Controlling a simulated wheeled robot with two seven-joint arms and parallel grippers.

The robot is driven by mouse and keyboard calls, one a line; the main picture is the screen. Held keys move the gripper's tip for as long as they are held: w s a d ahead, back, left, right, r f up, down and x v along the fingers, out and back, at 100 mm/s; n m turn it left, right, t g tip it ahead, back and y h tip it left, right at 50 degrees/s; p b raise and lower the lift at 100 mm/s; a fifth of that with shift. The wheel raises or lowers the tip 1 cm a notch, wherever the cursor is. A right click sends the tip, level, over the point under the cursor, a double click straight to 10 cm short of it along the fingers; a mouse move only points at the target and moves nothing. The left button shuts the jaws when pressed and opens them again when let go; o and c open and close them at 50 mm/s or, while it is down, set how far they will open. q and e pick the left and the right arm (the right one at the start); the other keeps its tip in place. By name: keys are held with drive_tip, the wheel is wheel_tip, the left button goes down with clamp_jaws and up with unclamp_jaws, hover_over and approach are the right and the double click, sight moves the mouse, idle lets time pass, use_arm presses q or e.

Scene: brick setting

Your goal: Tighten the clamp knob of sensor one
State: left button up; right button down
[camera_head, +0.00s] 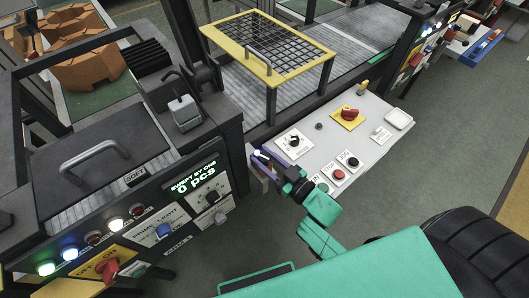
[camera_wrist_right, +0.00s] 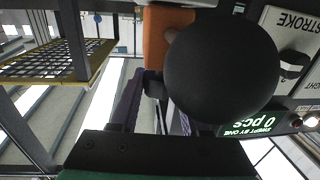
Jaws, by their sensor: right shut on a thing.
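My right gripper (camera_head: 264,158) has purple fingers and a green wrist. In the head view it is at the left end of the white control panel, beside the dark machine frame. In the right wrist view a large round black knob (camera_wrist_right: 222,68) fills the upper middle, with an orange block (camera_wrist_right: 160,35) behind it. A purple finger (camera_wrist_right: 128,103) reaches up to the left of the knob. The gripper is shut on the knob, though the contact is mostly hidden. I cannot read which sensor the knob belongs to. My left gripper is not in view.
A yellow-framed mesh guard (camera_head: 268,46) stands behind over the conveyor. A dark panel with a lit display (camera_head: 193,183) is at left. Open floor lies at right.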

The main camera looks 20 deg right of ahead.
drive_tip(key=shift+r+m+t+h+p, duration=0.1)
drive_tip(key=shift+m+t+h+p, duration=0.2)
drive_tip(key=shift+m+t+h, duration=0.65)
drive_tip(key=shift+g+h, duration=0.25)
drive_tip(key=shift+h, duration=0.2)
drive_tip(key=shift+c, duration=1.9)
unclamp_jaws()
drive_tip(key=shift+s, duration=0.1)
drive_tip(key=shift+s+d, duration=0.1)
drive_tip(key=shift+s, duration=0.2)
drive_tip(key=b+v, duration=0.3)
drive_tip(key=v, duration=1)
drive_tip(key=shift+s, duration=0.3)
drive_tip(key=shift+d, duration=0.1)
